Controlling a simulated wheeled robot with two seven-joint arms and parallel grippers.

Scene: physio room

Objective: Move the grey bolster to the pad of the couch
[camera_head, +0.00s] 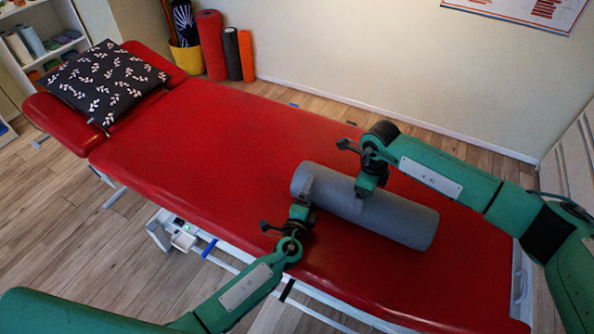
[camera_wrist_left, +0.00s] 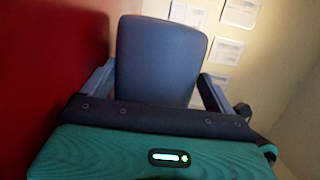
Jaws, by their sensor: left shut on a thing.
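The grey bolster (camera_head: 395,215) is a long cylinder over the near right part of the red pad of the couch (camera_head: 215,145). I cannot tell whether it rests on the pad or is held just above it. My left gripper (camera_head: 303,196) is shut on its left end; in the left wrist view the bolster (camera_wrist_left: 158,60) stands between the two fingers. My right gripper (camera_head: 362,188) is at the bolster's middle, reaching over it from the far side. Its fingers are partly hidden, so its grip is unclear.
A black leaf-patterned cushion (camera_head: 105,82) lies on the couch's raised head end. Upright rolls (camera_head: 211,45) and a yellow bin (camera_head: 186,58) stand by the wall. A shelf (camera_head: 45,45) is at far left. The pad's middle is clear.

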